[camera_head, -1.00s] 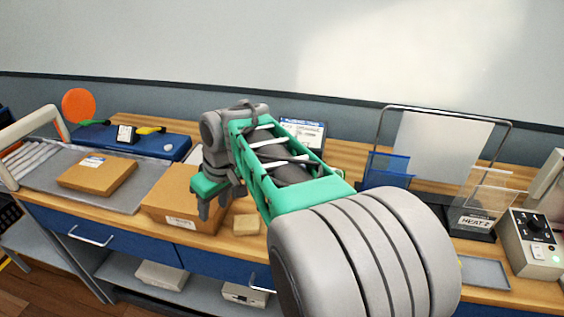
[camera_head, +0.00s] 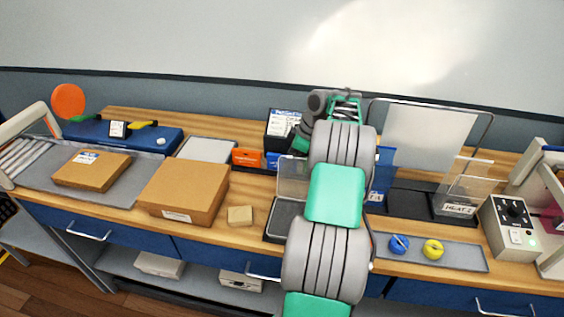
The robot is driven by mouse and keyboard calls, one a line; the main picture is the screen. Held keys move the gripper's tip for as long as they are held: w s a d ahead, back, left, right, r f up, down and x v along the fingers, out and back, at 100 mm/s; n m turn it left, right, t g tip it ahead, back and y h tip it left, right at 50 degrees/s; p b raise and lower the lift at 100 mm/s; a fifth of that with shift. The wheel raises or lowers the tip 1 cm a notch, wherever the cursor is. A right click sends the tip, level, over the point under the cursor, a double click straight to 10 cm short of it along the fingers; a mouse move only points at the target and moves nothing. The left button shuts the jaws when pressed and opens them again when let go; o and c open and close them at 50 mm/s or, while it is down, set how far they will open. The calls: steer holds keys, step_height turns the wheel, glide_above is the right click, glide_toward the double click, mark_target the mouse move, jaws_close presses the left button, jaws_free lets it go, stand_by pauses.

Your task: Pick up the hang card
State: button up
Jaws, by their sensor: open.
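A dark, upright card with a blue header and white printed panels (camera_head: 283,124) stands at the back of the bench, left of my arm. It looks like the hang card, but its print is too small to confirm this. My gripper (camera_head: 299,142) is at the card's lower right, partly hidden by my own arm. It is open, and I see nothing held in it. I cannot tell whether its fingers touch the card.
Orange (camera_head: 246,157) and blue (camera_head: 272,160) small boxes stand below the card. A clear-lidded dark tray (camera_head: 284,219) lies in front. A cardboard box (camera_head: 184,194) is left, a blue acrylic panel (camera_head: 381,172) right. A grey tray (camera_head: 458,256) holds blue and yellow spools.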

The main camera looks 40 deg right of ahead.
steer(key=shift+w+a+f, duration=0.1)
steer(key=shift+f, duration=0.2)
jaws_close()
stand_by(0.4)
